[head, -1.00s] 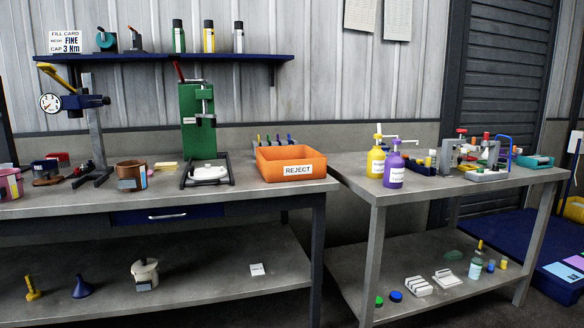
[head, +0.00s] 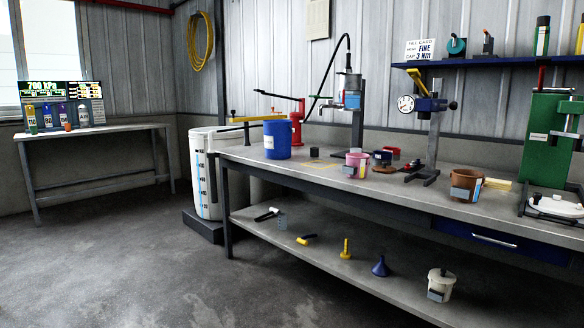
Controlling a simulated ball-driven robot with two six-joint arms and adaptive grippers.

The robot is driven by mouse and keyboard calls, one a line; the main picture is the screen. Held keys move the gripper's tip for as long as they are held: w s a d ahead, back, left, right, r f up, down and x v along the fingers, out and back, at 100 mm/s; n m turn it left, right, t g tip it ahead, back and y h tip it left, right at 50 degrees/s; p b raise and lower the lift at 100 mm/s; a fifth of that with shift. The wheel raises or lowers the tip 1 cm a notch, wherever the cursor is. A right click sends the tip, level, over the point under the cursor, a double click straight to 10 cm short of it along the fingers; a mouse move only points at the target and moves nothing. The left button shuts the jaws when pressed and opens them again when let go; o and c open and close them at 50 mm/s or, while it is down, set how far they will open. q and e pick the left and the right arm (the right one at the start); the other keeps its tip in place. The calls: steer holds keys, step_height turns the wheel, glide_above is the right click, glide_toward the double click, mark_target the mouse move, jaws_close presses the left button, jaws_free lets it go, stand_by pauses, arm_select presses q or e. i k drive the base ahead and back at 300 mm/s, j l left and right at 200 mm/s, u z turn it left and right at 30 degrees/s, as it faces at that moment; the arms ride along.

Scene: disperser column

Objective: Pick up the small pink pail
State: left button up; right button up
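The small pink pail (head: 357,164) stands upright on the grey bench top (head: 325,181), near its front edge, with a grey and blue label or clip on its front. A larger blue pail (head: 277,140) stands to its left, and a brown pot (head: 466,186) stands to its right. Neither of my grippers shows in the head view.
A white drum (head: 206,180) stands on the floor at the bench's left end. A dial stand (head: 433,130) and a green press (head: 548,140) rise from the bench. The lower shelf holds a blue funnel (head: 381,267) and a cream pot (head: 440,285). The floor at front left is clear.

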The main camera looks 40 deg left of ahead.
mark_target(356, 167)
steer(key=i+j+u, duration=0.1)
steer(key=u, duration=0.7)
steer(key=i+j, duration=0.15)
steer(key=i+z, duration=0.05)
steer(key=i, duration=0.05)
